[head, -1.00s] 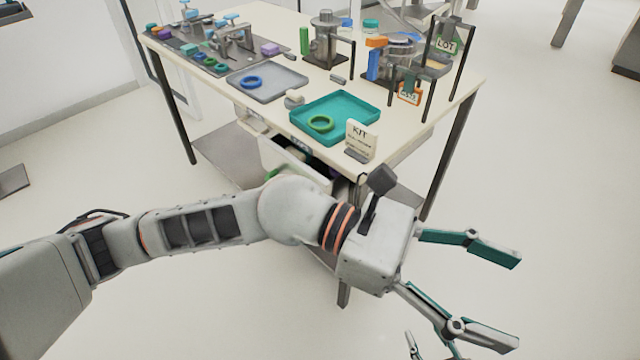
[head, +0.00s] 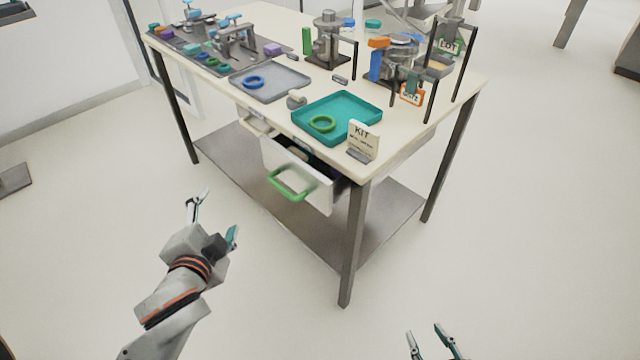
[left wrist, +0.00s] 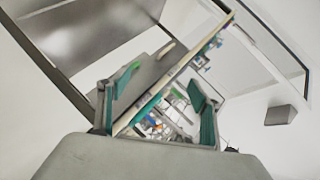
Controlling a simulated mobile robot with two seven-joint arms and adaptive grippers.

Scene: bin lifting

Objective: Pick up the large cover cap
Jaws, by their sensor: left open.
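I cannot say for certain which item is the large cover cap. A round blue lid (head: 348,22) and a round teal lid (head: 373,25) stand at the back of the table, small in the head view. My left gripper (head: 214,222) is open and empty, low in front of the table's left side and apart from it. In the left wrist view my left gripper (left wrist: 164,78) has its fingers spread, with the tilted table beyond. My right gripper (head: 424,330) shows only its spread fingertips at the bottom edge, with nothing between them.
The table (head: 400,135) carries a teal tray (head: 362,124) with a green ring, a grey tray (head: 292,84) with a blue ring, a KIT sign (head: 363,140) and metal fixtures. A drawer (head: 318,190) with a green handle (head: 290,188) stands open at the front.

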